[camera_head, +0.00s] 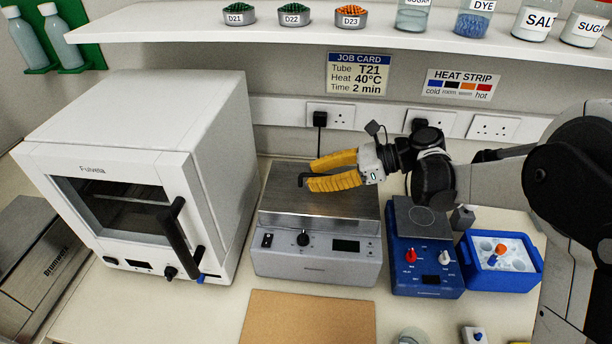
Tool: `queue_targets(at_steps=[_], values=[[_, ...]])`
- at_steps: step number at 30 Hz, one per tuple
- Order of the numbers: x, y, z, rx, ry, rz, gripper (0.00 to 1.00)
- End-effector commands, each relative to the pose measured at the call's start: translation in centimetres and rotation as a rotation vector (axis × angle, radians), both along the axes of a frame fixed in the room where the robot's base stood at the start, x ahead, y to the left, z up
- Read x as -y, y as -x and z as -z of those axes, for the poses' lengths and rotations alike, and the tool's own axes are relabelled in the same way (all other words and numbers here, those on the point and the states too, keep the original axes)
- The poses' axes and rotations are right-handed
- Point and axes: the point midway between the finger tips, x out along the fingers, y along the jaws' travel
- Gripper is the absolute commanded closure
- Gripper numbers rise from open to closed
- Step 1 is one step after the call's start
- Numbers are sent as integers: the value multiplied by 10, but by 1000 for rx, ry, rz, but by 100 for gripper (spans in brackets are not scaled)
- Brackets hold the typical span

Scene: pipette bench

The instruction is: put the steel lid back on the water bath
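The water bath (318,265) is a grey box with a knob, a switch and a dark display on its front. The steel lid (285,203) lies over its top; I cannot tell whether it is fully seated or slightly raised. A dark bar handle (302,180) stands on the lid. My gripper (311,175), with yellow fingers, reaches in from the right above the lid. Its fingers lie close on both sides of the handle and look shut on it. They hide most of the handle.
A white oven (135,180) stands close on the left. A blue heater unit (428,258) and a blue tray (502,275) of tubes are on the right. A shelf (390,35) with dishes and jars hangs above. A brown mat (310,317) lies in front.

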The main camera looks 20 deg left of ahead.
Motion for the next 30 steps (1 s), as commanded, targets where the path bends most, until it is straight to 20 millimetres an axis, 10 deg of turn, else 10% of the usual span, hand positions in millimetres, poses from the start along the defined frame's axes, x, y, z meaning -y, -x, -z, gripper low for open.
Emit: queue_targets(at_steps=[12, 30], values=[[76, -24, -35, 0, 0, 1, 73], [108, -18, -54, 179, 74, 19, 73]])
